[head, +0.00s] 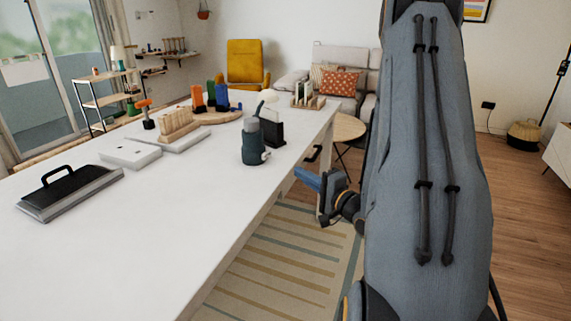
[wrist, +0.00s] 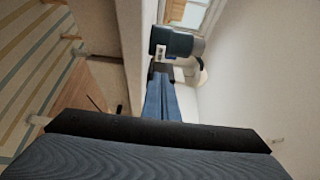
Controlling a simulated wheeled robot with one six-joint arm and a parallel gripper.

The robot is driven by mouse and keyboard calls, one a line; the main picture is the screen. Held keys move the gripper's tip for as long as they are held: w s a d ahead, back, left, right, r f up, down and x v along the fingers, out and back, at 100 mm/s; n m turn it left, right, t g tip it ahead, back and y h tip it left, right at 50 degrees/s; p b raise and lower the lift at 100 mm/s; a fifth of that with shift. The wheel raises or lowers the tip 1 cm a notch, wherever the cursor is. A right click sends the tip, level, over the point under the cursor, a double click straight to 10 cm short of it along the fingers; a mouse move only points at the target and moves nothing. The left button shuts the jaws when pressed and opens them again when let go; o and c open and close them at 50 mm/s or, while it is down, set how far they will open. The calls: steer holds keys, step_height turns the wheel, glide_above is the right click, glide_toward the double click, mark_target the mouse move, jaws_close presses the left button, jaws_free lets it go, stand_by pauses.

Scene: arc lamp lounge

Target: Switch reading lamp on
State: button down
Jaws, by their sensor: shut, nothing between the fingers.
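What appears to be the reading lamp (head: 255,150) stands on the white table near its right edge, with a dark teal cylindrical base. In the wrist view this dark cylinder (wrist: 178,43) lies sideways at top centre, with a small pale switch-like patch (wrist: 160,51) on its side. I cannot tell the switch's position or whether the lamp is lit. My gripper (head: 299,174) is beside the table's right edge, to the right of and nearer than the lamp. Its blue fingers (wrist: 161,74) are shut and empty, pointing towards the patch; contact cannot be told.
The white table (head: 190,225) carries a black-handled grey item (head: 70,190), a white flat box (head: 130,153), a wooden rack (head: 178,125) and a dark holder (head: 270,130) just behind the lamp. A round side table (head: 348,128) stands beyond my gripper. Rug and floor are clear below.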

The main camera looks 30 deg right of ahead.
mark_target(270, 154)
steer(key=w+p, duration=0.1)
steer(key=w, duration=0.3)
steer(key=w+a+p, duration=0.1)
steer(key=w, duration=0.4)
steer(key=w+p, duration=0.1)
steer(key=w, duration=0.3)
steer(key=shift+w+a, duration=0.25)
steer(key=shift+a, duration=0.15)
steer(key=shift+w+a, duration=0.1)
